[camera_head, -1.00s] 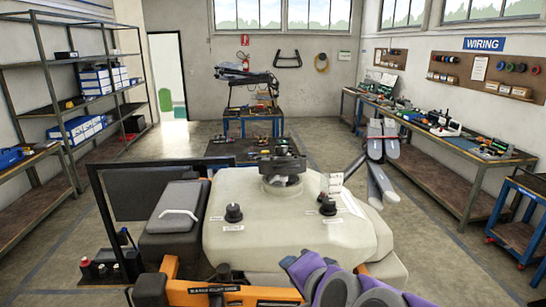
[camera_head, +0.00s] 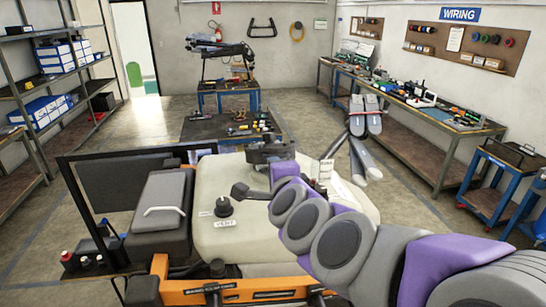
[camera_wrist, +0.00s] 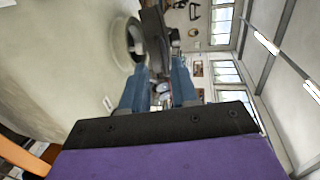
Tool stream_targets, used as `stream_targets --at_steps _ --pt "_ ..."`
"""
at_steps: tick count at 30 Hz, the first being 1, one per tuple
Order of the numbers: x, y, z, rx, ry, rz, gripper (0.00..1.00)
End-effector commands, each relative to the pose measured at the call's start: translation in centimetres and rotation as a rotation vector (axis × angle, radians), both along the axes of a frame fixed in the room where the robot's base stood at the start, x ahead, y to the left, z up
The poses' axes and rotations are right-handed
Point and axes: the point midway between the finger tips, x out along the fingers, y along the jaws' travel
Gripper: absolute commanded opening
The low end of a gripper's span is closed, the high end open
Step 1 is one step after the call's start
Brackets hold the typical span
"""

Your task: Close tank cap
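The beige drone tank (camera_head: 240,228) stands in front of me, and its pale surface fills the left of the wrist view (camera_wrist: 60,70). The black tank cap (camera_head: 268,152) sits at the tank's top back, partly behind my purple and grey arm. In the wrist view, the cap (camera_wrist: 154,38) stands raised off the round filler neck (camera_wrist: 128,44), whose ring shows beside it. My gripper (camera_wrist: 160,72) has two blue fingers spread apart with an empty gap between them. The cap lies just beyond the fingertips; contact cannot be told. In the head view, my arm hides the fingers.
A black VENT knob (camera_head: 224,206) stands on the tank. A dark grey box (camera_head: 160,205) is left of it, above an orange frame (camera_head: 240,290). Folded grey drone arms (camera_head: 365,130) stand behind right.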

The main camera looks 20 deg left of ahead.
Motion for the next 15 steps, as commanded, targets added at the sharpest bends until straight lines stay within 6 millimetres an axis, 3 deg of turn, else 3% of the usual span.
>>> stream_targets --at_steps 9,15 --pt "4.0 -1.3 -0.2 0.025 0.002 -0.005 0.29" --pt "6.4 1.5 -1.2 0.013 0.002 -0.004 0.29"
